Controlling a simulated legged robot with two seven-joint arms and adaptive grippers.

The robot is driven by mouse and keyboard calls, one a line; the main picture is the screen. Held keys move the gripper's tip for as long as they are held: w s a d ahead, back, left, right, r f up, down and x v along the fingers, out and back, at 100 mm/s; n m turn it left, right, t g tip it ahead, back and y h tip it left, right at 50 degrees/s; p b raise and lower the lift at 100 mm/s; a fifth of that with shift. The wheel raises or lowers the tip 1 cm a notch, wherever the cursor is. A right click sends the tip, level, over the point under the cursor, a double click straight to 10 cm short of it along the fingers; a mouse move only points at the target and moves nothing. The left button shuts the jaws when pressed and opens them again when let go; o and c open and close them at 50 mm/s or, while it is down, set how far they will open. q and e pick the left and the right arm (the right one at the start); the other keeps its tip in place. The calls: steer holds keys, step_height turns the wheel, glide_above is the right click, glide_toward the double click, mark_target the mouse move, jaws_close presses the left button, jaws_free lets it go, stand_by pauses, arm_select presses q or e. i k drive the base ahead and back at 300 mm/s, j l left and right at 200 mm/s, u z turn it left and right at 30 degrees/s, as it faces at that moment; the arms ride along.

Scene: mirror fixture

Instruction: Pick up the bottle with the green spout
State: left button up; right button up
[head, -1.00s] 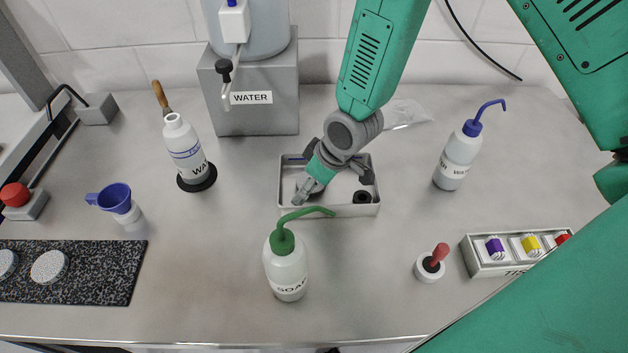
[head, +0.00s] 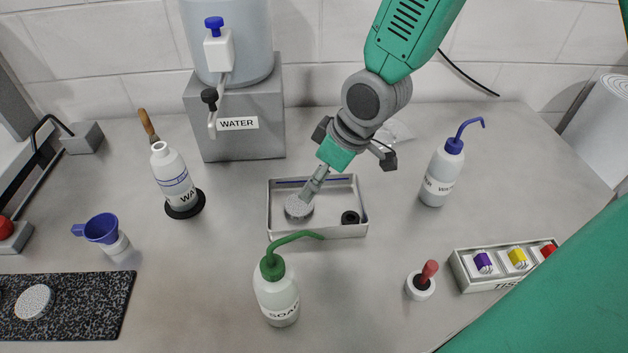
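The bottle with the green spout (head: 277,292) stands upright near the front of the table. It is white, marked SOAP, and its spout bends to the right. My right arm comes down from the top right. Its gripper (head: 352,145) is over the back of a shallow metal tray (head: 345,231), behind the bottle and apart from it. Its two dark fingers look spread apart. A teal block and a grey rod show between and below them, the rod pointing down-left towards a round disc (head: 299,207) in the tray. I cannot tell whether they touch. My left gripper is not in view.
A white bottle (head: 172,182) stands at left, a blue-spouted bottle (head: 438,176) at right. A blue funnel (head: 102,229), a black mat (head: 95,300), a red-topped dropper (head: 425,280) and a tissue-type rack (head: 515,266) flank the front. A water tank (head: 240,130) stands behind.

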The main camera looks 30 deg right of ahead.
mark_target(275, 280)
steer(key=k, duration=1)
